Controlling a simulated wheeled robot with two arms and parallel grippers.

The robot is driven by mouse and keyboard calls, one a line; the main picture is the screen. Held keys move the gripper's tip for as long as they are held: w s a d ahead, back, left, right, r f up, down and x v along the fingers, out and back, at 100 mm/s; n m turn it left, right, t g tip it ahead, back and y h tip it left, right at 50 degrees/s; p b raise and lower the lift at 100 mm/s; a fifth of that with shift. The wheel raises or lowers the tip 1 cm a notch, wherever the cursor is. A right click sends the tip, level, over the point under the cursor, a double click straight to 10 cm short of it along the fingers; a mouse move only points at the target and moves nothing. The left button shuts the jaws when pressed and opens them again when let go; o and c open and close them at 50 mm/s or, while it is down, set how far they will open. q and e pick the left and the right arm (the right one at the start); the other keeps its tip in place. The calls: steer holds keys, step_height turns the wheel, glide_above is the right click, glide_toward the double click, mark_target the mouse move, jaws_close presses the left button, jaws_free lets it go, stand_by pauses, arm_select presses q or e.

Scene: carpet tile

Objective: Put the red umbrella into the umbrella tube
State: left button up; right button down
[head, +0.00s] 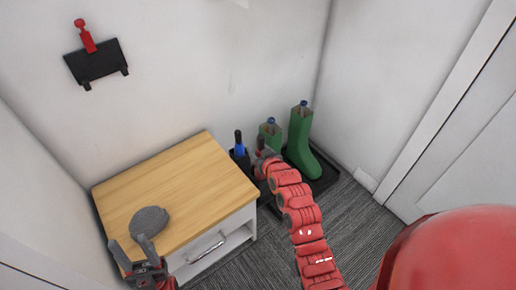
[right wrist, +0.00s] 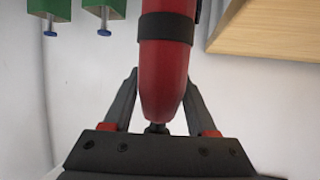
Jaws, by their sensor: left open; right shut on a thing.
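The red umbrella (right wrist: 163,80), furled with a dark band around it, is between the fingers of my right gripper (right wrist: 160,98), which is shut on it. In the head view my right gripper (head: 264,162) is at the black tray, and only a small dark red bit of the umbrella (head: 261,144) shows above it. A dark tube (head: 240,158) with a blue-handled item in it stands just left of that gripper, beside the cabinet. Whether the red umbrella is inside the tube is hidden. My left gripper (head: 142,248) is open and empty over the cabinet's front left corner.
The wood-topped cabinet (head: 190,170) bears a grey oval object (head: 150,222). Green boots (head: 302,140) stand on the black tray (head: 326,178) in the corner. A black wall rack (head: 97,62) holds a small red item (head: 85,36). Grey carpet is clear at right.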

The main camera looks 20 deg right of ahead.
step_height(320, 180, down, 8)
steer(key=b, duration=0.4)
stand_by(0.8)
steer(key=shift+b, duration=0.3)
steer(key=shift+c, duration=0.6)
jaws_free()
steer(key=p+v, duration=0.3)
steer(key=v, duration=1.4)
steer(key=shift+s+p, duration=0.25)
steer(key=shift+p, duration=0.05)
